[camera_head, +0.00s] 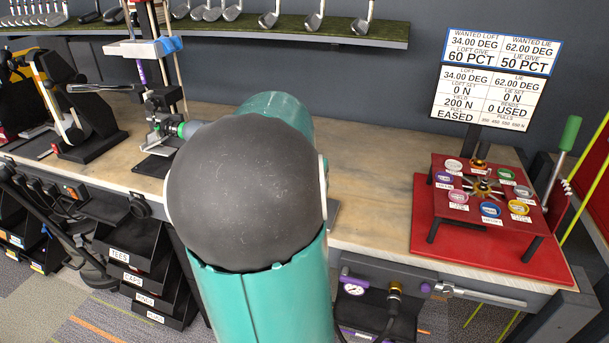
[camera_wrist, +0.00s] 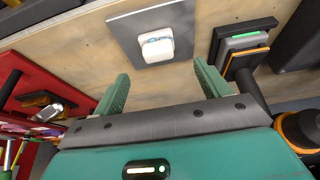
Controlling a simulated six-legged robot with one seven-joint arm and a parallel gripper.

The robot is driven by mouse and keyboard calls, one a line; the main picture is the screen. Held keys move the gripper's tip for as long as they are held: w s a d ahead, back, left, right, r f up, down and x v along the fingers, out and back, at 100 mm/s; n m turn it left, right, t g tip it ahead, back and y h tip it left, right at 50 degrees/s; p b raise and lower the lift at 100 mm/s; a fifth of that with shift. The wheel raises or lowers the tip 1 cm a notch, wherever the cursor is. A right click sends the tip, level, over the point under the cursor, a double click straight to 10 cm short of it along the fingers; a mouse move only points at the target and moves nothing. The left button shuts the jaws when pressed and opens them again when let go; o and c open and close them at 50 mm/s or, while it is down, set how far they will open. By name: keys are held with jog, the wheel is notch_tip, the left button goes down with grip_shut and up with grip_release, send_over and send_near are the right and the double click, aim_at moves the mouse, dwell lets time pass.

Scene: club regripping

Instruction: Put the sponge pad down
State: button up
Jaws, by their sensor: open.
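A white, rounded block, which looks like the sponge pad (camera_wrist: 154,51), lies on a dark grey square plate (camera_wrist: 125,27) on the bench in the wrist view. It has a small blue-grey mark on it. My gripper (camera_wrist: 162,82) is open, its two green fingers spread wide with nothing between them. The pad is beyond the fingertips, apart from them, and lies roughly in line with the gap. In the head view my own arm covers the middle of the bench, and neither the pad nor my gripper shows there.
A black holder with a grey block (camera_wrist: 244,42) stands beside the plate in the wrist view. In the head view, a red stand with coloured cups (camera_head: 485,197) is at the right, below a sign board (camera_head: 490,80). A clamp fixture (camera_head: 165,125) stands left of my arm.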

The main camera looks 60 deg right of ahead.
jog(key=v, duration=0.5)
jog(key=w+a+r+n+t+y, duration=0.15)
jog(key=w+a+n, duration=0.3)
jog(key=a, duration=0.75)
jog(key=w+a+n+t+y, duration=0.2)
jog(key=w+a+n, duration=0.25)
jog(key=a, duration=0.75)
jog(key=s+a+n, duration=0.2)
jog(key=a+n, duration=0.1)
jog(key=a, duration=0.7)
jog(key=s+a+n+t+y, duration=0.1)
jog(key=s+a+n, duration=0.2)
jog(key=a, duration=0.7)
jog(key=shift+f+n, duration=0.2)
jog(key=shift+n, duration=0.4)
jog(key=shift+c, duration=0.2)
jog(key=c, duration=0.7)
jog(key=shift+d, duration=0.1)
jog(key=shift+c, duration=0.5)
